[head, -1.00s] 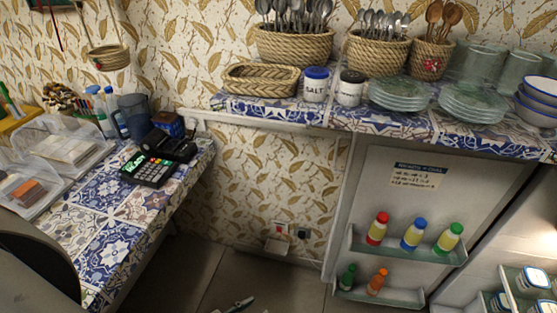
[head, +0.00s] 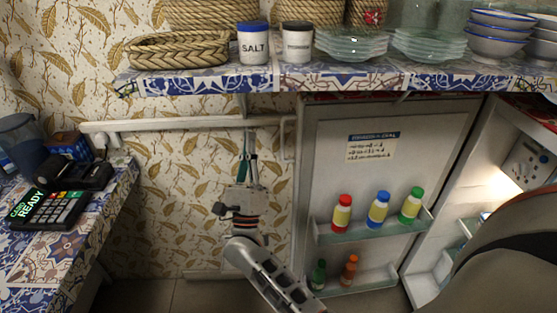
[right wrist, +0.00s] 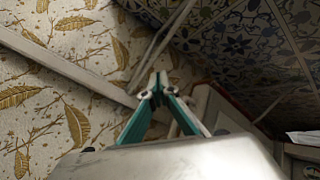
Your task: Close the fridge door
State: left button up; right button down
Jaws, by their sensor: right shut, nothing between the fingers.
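The fridge door (head: 328,184) stands open under the tiled counter, with its inner side showing. Its shelves hold several small bottles with coloured caps, and a printed label is stuck near its top. The lit fridge interior (head: 525,160) shows to the right of the door. My right gripper (head: 250,142) is shut and empty, pointing up, left of the door's left edge with a gap between. In the right wrist view its teal fingers (right wrist: 158,88) meet at the tips, with the door's top corner (right wrist: 215,108) behind to the right. My left gripper is not in view.
The tiled counter (head: 300,80) overhangs the door and carries a salt jar (head: 253,44), plates and bowls. A white rail (head: 180,124) runs along the wall behind my gripper. A card terminal (head: 48,207) sits on the left table. A large grey rounded shape covers the lower right.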

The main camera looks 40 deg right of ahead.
jog(key=w+d+f+m+g+h+b, duration=0.1)
jog(key=d+m+g+h+b, duration=0.15)
jog(key=m+g+h, duration=0.8)
jog(key=m+g+y+b, duration=0.6)
jog(key=m+g+y, duration=0.6)
jog(key=m, duration=1.6)
send_near(283, 155)
jog(key=w+d+f+g+h, duration=0.2)
jog(key=w+d+f+h, duration=0.1)
jog(key=w+f, duration=0.15)
jog(key=shift+y, duration=0.25)
jog(key=d, duration=0.3)
jog(key=s+d+p, duration=0.1)
jog(key=d, duration=0.1)
jog(key=s+d, duration=0.1)
jog(key=d, duration=0.2)
jog(key=shift+s+d+f+p, duration=0.1)
jog(key=shift+d+f+p, duration=0.05)
jog(key=shift+d+p, duration=0.2)
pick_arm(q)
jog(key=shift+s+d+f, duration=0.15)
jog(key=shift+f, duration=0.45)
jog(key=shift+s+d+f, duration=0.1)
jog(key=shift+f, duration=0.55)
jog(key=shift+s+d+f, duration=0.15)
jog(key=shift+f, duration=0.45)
pick_arm(e)
jog(key=shift+d, duration=0.5)
jog(key=shift+s+a, duration=0.1)
jog(key=shift+s, duration=0.05)
